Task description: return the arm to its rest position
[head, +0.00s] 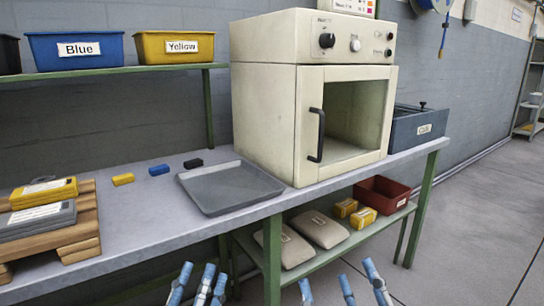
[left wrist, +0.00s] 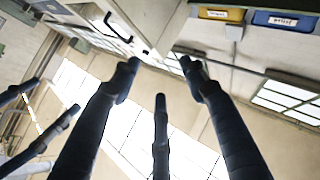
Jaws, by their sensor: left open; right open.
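My left gripper (head: 200,284) shows at the bottom edge of the head view, in front of the bench and below its top. Its blue fingers are apart with nothing between them. In the left wrist view, my left gripper (left wrist: 160,85) has its dark fingers spread and empty, pointing up the picture. My right gripper (head: 345,286) is at the bottom edge of the head view, to the right of the left one, open and empty. Both grippers are clear of the bench. Most of both arms is out of the head view.
The grey bench (head: 130,218) carries a cream oven (head: 264,110), a grey tray (head: 228,188), blocks and a pallet (head: 85,232) with plates. Its lower shelf (head: 345,240) holds bags and a red bin (head: 382,194). The floor (head: 470,220) at right is clear.

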